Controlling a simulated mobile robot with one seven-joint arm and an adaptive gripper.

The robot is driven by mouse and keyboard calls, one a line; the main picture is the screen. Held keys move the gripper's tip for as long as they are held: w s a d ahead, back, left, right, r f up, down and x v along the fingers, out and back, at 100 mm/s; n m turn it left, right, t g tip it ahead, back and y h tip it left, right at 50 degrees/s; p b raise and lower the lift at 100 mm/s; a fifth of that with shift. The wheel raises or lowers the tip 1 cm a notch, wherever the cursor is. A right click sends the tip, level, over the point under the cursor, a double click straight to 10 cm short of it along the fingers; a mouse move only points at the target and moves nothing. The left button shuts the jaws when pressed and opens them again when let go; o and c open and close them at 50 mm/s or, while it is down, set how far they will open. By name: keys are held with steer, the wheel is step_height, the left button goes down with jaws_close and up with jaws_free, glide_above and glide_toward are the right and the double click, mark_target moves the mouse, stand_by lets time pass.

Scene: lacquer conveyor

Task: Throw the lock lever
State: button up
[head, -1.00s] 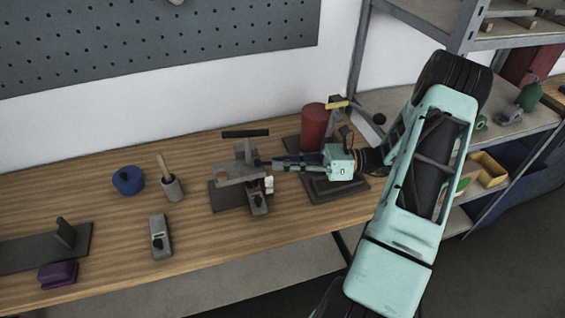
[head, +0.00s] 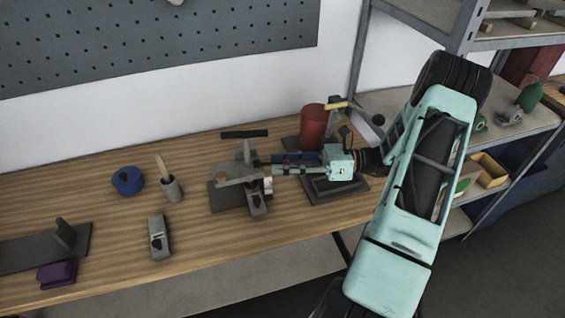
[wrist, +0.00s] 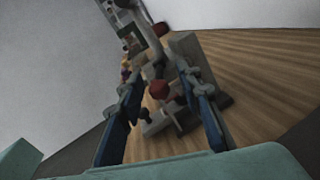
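A grey fixture on a dark base plate (head: 222,198) stands mid-bench, with a black bar (head: 245,134) across the top of its post. In the wrist view a red knob (wrist: 158,89) shows between my fingers, in front of grey fixture parts. I cannot tell for sure which part is the lock lever. My gripper (head: 272,164) points left at the fixture's right side, close to it. In the wrist view my gripper (wrist: 165,92) has its two blue-padded fingers well apart, with nothing clamped. Whether a fingertip touches the fixture is unclear.
A red cylinder (head: 313,127) and a dark tray (head: 330,193) are beside my gripper. Left of the fixture are a wooden-handled brush in a cup (head: 172,187), a blue round container (head: 127,180), a grey block tool (head: 158,238) and a purple block (head: 57,273). Bench front is mostly clear.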

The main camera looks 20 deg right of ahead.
steer(key=v, duration=1.2)
